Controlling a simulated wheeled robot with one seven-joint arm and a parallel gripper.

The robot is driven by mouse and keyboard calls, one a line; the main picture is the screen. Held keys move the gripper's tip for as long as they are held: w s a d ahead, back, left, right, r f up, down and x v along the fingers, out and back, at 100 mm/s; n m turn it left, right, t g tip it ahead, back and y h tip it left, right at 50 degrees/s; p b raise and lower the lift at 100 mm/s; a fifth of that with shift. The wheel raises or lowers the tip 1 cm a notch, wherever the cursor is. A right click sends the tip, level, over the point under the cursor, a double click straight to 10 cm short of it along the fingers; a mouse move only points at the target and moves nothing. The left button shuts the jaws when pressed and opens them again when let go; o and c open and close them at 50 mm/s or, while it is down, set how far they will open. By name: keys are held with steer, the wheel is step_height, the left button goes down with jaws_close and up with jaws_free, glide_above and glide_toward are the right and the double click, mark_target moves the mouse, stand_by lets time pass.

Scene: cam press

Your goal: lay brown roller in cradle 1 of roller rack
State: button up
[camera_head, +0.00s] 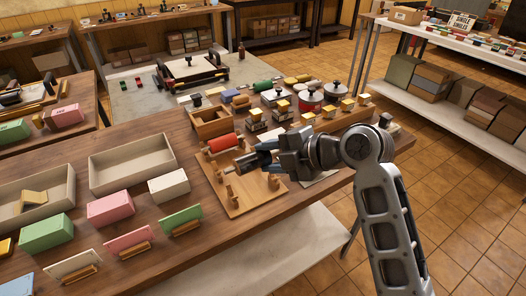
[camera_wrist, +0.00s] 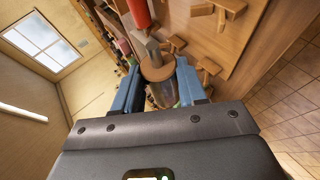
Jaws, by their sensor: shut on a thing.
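The roller rack (camera_head: 235,200) is a flat wooden board with small upright wooden supports, lying on the brown bench; its board also shows in the wrist view (camera_wrist: 240,45). A red roller (camera_head: 222,143) lies across the supports at its far end and shows at the top of the wrist view (camera_wrist: 139,12). My gripper (camera_head: 262,155) is over the rack, just nearer than the red roller. In the wrist view its blue fingers (camera_wrist: 158,85) are shut on the brown roller (camera_wrist: 157,68), whose round wooden end and grey shaft show. Its far part is hidden.
A wooden box (camera_head: 211,132) with a black-knobbed thing stands behind the rack. Stamps, pots and rollers crowd the far right of the bench. A white block (camera_head: 169,187), a pink block (camera_head: 110,209) and an open tray (camera_head: 131,163) stand left.

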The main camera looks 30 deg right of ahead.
steer(key=shift+f+b, duration=2.6)
steer(key=shift+f, duration=1.05)
steer(key=o, duration=1.1)
steer(key=shift+o, duration=1)
steer(key=shift+s+f, duration=0.1)
steer(key=shift+f, duration=0.05)
steer(key=shift+r+b+v, duration=0.25)
steer(key=shift+b+v, duration=0.2)
steer(key=shift+v, duration=3.5)
